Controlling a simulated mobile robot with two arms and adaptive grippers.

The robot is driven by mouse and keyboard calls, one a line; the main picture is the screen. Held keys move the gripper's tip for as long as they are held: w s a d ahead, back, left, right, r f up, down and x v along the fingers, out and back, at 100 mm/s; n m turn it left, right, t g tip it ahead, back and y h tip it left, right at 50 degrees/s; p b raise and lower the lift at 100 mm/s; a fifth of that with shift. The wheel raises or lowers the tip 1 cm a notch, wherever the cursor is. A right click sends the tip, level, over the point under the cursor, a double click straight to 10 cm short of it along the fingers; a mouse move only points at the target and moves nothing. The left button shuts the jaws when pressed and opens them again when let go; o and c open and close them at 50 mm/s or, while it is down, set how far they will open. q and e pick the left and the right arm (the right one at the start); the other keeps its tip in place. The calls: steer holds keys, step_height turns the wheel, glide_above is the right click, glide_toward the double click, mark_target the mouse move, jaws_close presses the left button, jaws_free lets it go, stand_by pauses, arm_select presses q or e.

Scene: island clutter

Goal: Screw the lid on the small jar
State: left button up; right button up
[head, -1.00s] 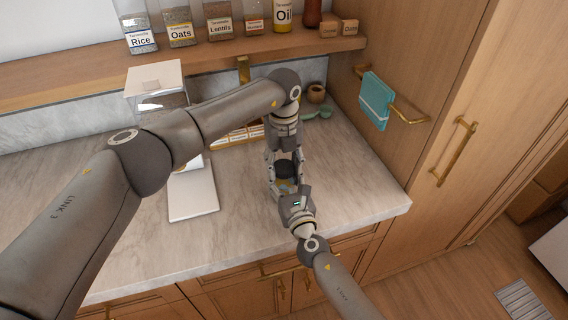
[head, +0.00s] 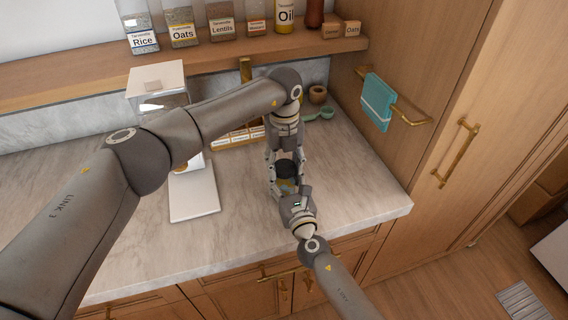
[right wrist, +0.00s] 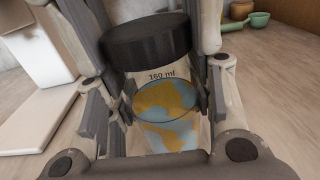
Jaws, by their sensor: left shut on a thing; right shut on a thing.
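The small jar (right wrist: 165,112) is clear, marked "160 ml", with a yellow and blue pattern. It stands between the fingers of my right gripper (right wrist: 160,118), which is shut on it from the front. The black lid (right wrist: 147,40) sits at the jar's mouth in the right wrist view; I cannot tell how tightly it is seated. My left gripper (head: 286,160) points down from above and is shut on the lid, one finger on each side. In the head view the dark lid (head: 286,169) shows between both grippers, and the jar is mostly hidden.
A white board (head: 193,194) lies on the marble counter (head: 345,190), left of the grippers. A green scoop (head: 320,114) and a small brown pot (head: 317,94) are at the back right. Labelled jars line the shelf (head: 80,80).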

arm_select(q)
steer(key=shift+f, duration=0.25)
stand_by(0.5)
steer(key=shift+a+f, duration=0.15)
steer(key=shift+f, duration=0.35)
arm_select(e)
steer(key=shift+s+a+r, duration=0.15)
arm_select(q)
steer(key=o, duration=0.5)
stand_by(0.6)
step_height(320, 180, up, 4)
steer(key=shift+w+f, duration=0.15)
steer(key=shift+f, duration=0.1)
arm_select(e)
steer(key=shift+w, duration=0.2)
arm_select(q)
steer(key=shift+d+r, duration=0.2)
steer(key=shift+r, duration=0.25)
arm_select(e)
steer(key=shift+s+d, duration=0.1)
steer(key=shift+d, duration=0.1)
arm_select(q)
steer(key=c, duration=0.9)
steer(key=shift+f, duration=0.2)
steer(key=shift+c, duration=0.2)
